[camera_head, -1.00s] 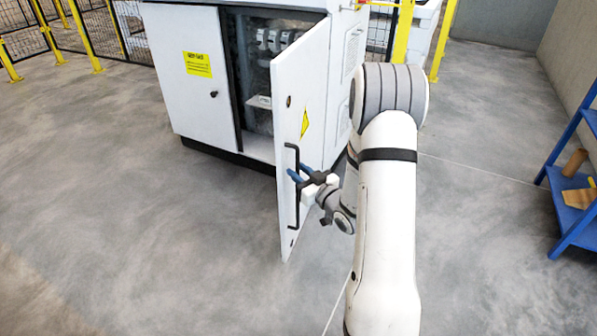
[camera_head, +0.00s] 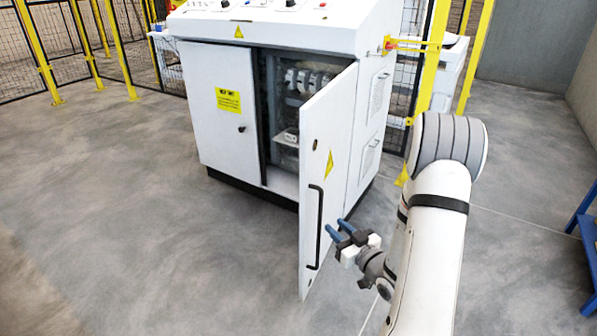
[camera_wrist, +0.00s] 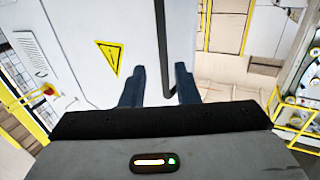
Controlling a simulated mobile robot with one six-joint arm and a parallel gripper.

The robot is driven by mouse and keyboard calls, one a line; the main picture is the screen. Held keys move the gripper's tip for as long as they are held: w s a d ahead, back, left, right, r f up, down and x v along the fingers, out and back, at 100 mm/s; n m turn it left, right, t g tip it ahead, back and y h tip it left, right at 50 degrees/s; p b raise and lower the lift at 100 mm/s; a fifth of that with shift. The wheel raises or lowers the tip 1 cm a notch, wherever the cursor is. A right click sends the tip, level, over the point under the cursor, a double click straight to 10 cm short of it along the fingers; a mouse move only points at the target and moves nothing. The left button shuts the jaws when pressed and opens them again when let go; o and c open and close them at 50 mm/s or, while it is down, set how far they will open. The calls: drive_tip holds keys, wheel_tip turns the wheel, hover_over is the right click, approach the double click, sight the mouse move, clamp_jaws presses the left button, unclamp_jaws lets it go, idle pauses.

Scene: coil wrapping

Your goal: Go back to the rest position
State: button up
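My gripper (camera_head: 336,230) is open and empty, its two blue fingers apart. It is in front of the open white cabinet door (camera_head: 329,155), just right of the door's black bar handle (camera_head: 320,228). In the head view the fingers look clear of the handle. In the wrist view the two dark blue fingers (camera_wrist: 160,70) are spread, and the handle (camera_wrist: 161,40) shows between and beyond them. The door (camera_wrist: 85,25) with its yellow warning triangle fills the left of that view.
The white cabinet (camera_head: 215,110) stands behind the door, its right bay open with electrical parts inside. Yellow fence posts (camera_head: 431,60) and mesh stand behind. A blue rack (camera_head: 588,235) is at the right edge. Grey floor (camera_head: 150,220) is clear at the left.

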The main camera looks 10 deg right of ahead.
wheel_tip(320, 180, up, 24)
drive_tip(key=s+m+g+h+p, duration=0.1)
drive_tip(key=g+h+p, duration=0.5)
drive_tip(key=p, duration=1.2)
drive_tip(key=s+a+r+m+g+p, duration=0.1)
drive_tip(key=s+a+r+g+p, duration=0.3)
drive_tip(key=s+r+p, duration=0.4)
drive_tip(key=s+a+r+m+g+p, duration=0.1)
drive_tip(key=s+a+r+g+p, duration=0.3)
drive_tip(key=s+r, duration=1)
drive_tip(key=a+r+p, duration=0.1)
drive_tip(key=a+p, duration=0.1)
drive_tip(key=p, duration=0.2)
drive_tip(key=shift+s+m, duration=0.25)
drive_tip(key=shift+m, duration=0.15)
